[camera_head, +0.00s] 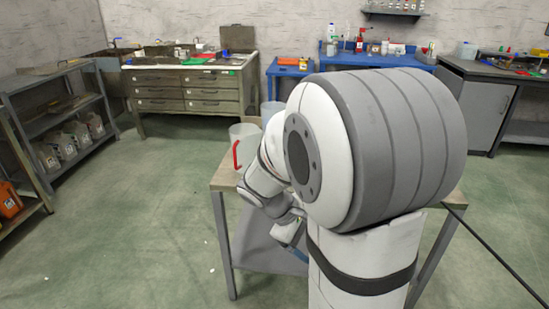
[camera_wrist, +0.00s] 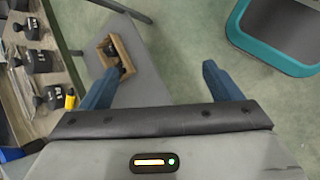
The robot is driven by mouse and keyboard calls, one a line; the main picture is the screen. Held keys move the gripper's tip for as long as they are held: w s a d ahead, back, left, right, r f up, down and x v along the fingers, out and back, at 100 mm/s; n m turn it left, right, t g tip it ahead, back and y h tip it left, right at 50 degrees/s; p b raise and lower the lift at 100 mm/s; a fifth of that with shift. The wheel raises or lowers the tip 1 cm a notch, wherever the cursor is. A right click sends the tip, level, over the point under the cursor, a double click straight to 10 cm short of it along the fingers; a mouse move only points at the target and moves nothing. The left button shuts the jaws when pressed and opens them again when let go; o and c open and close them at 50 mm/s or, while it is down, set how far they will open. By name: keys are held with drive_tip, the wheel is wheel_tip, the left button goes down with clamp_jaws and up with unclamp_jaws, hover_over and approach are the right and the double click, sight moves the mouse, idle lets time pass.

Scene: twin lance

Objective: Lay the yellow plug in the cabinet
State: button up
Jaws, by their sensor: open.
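A small yellow piece (camera_wrist: 70,98), perhaps the plug, shows at the left of the wrist view, beside several dark grey knobbed objects (camera_wrist: 37,61). My gripper (camera_wrist: 160,72) is open, its two blue fingers wide apart with nothing between them. The yellow piece is to the left of the left finger, apart from it. In the head view my gripper is low beside the wooden-topped table, mostly hidden by my arm. A grey cabinet (camera_head: 475,108) stands under the dark bench at the right; I cannot tell whether it is the task's cabinet.
A small wooden box (camera_wrist: 127,50) with something dark inside rests on a grey surface (camera_wrist: 155,62). A teal-rimmed bin (camera_wrist: 236,31) is at the upper right. A jug with a red handle (camera_head: 237,153) stands on the table (camera_head: 226,180). Green floor is open at left.

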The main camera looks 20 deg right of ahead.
drive_tip(key=shift+o, duration=0.7)
drive_tip(key=w+d+n+h+p, duration=0.3)
drive_tip(key=w+d+n+h, duration=0.3)
drive_tip(key=w+d, duration=0.4)
drive_tip(key=shift+d+f+n+t+p, duration=0.25)
drive_tip(key=shift+d+n+t+p, duration=0.05)
drive_tip(key=shift+d+n, duration=0.2)
drive_tip(key=w+d+f+n+t+h+p, duration=0.1)
drive_tip(key=w+d+f+n, duration=0.1)
drive_tip(key=w+d, duration=0.1)
drive_tip(key=w+d+f+n+t+h+p, duration=0.1)
drive_tip(key=w+d+f+n+t, duration=0.1)
drive_tip(key=w+d+n, duration=0.1)
drive_tip(key=w+d+f+n+t+h+p, duration=0.1)
drive_tip(key=w+d+f+n+t, duration=0.1)
drive_tip(key=w+d, duration=0.3)
drive_tip(key=shift+w+d+f+n, duration=0.25)
drive_tip(key=shift+d+f+n, duration=0.15)
drive_tip(key=shift+d+n, duration=0.1)
drive_tip(key=shift+c, duration=0.3)
drive_tip(key=shift+a, duration=0.1)
drive_tip(key=c, duration=1.1)
drive_tip(key=shift+o, duration=0.2)
